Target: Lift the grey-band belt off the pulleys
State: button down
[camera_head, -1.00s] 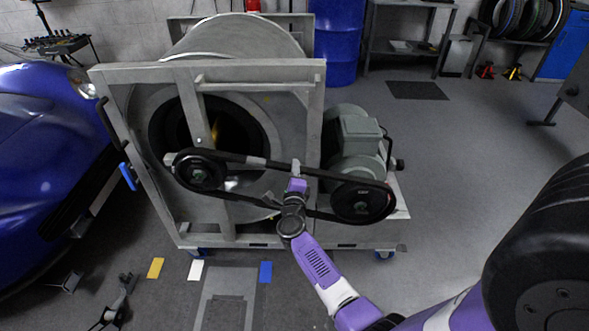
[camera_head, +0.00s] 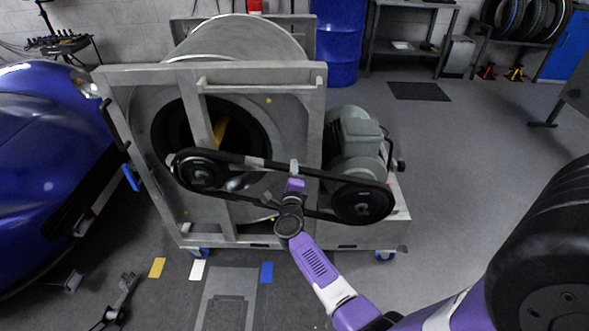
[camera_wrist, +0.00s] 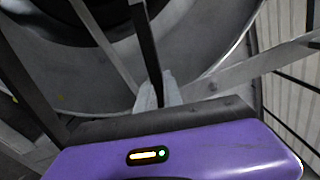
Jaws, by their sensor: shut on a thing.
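The black belt (camera_head: 330,177) with a grey band (camera_head: 254,162) loops around the left pulley (camera_head: 201,175) and the right pulley (camera_head: 362,204) on the front of the dynamometer. My gripper (camera_head: 294,168) reaches up from below between the pulleys and is shut on the belt's upper run, to the right of the grey band. In the wrist view the belt (camera_wrist: 146,45) runs down to my gripper's fingertips (camera_wrist: 158,92). Both ends of the belt appear to lie around the pulleys. My purple gripper body hides a short part of the lower run.
The grey metal frame (camera_head: 262,76) holds the large drum (camera_head: 240,38). A grey motor (camera_head: 355,138) stands at its right. A blue car (camera_head: 50,150) is close on the left. The floor to the right (camera_head: 450,150) is clear.

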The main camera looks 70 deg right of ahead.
jog(key=shift+a, duration=0.1)
dwell(0.3)
jog(key=shift+s+a+r, duration=0.1)
jog(key=shift+s+a, duration=0.05)
jog(key=shift+a, duration=0.15)
jog(key=shift+p+v, duration=1.05)
jog(key=shift+v, duration=0.85)
dwell(0.3)
jog(key=shift+s+a, duration=0.1)
jog(key=shift+a, duration=0.2)
jog(key=p+v, duration=0.4)
jog(key=v, duration=0.6)
jog(key=shift+a+r, duration=0.25)
jog(key=shift+a, duration=0.05)
dwell(0.8)
